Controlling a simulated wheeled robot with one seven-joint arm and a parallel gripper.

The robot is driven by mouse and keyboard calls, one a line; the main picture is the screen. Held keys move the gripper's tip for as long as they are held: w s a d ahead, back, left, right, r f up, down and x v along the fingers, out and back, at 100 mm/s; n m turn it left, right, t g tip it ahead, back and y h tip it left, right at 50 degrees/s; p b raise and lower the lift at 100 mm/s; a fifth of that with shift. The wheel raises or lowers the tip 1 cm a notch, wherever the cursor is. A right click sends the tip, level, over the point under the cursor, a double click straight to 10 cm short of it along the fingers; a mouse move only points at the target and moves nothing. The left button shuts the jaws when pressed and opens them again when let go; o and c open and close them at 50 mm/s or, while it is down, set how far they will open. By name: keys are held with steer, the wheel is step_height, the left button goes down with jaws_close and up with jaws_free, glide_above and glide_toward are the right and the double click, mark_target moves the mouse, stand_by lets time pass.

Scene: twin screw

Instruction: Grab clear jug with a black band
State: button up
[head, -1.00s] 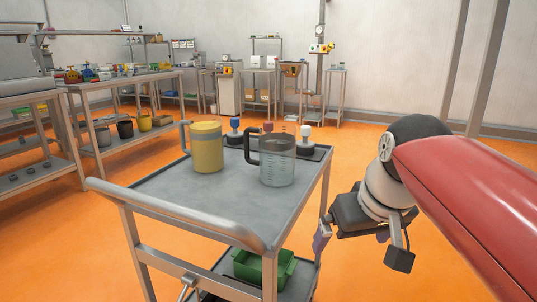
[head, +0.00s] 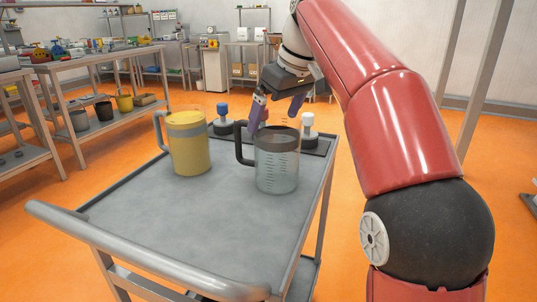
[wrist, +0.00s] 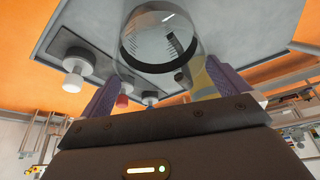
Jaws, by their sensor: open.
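The clear jug (head: 277,172) with a black band near its rim and a black handle stands upright on the grey cart. In the wrist view the clear jug (wrist: 165,40) shows at the top centre, beyond my fingers. My gripper (head: 276,112) is open, above and behind the jug in the head view, with its purple fingers pointing down. In the wrist view my gripper (wrist: 165,95) has its fingers spread apart, with nothing held between them. Whether a finger touches the jug I cannot tell.
A yellow-filled jug (head: 188,147) with a grey band stands left of the clear jug. Behind are a blue-topped item (head: 222,120) and a white-topped item (head: 308,130) on a dark mat. The front of the cart top (head: 180,225) is clear.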

mark_target(266, 152)
steer(key=x, duration=0.2)
steer(key=b+x, duration=0.1)
steer(key=x, duration=0.2)
steer(key=shift+s+a+f, duration=0.1)
steer(key=shift+s+f, duration=0.1)
steer(key=c, duration=0.9)
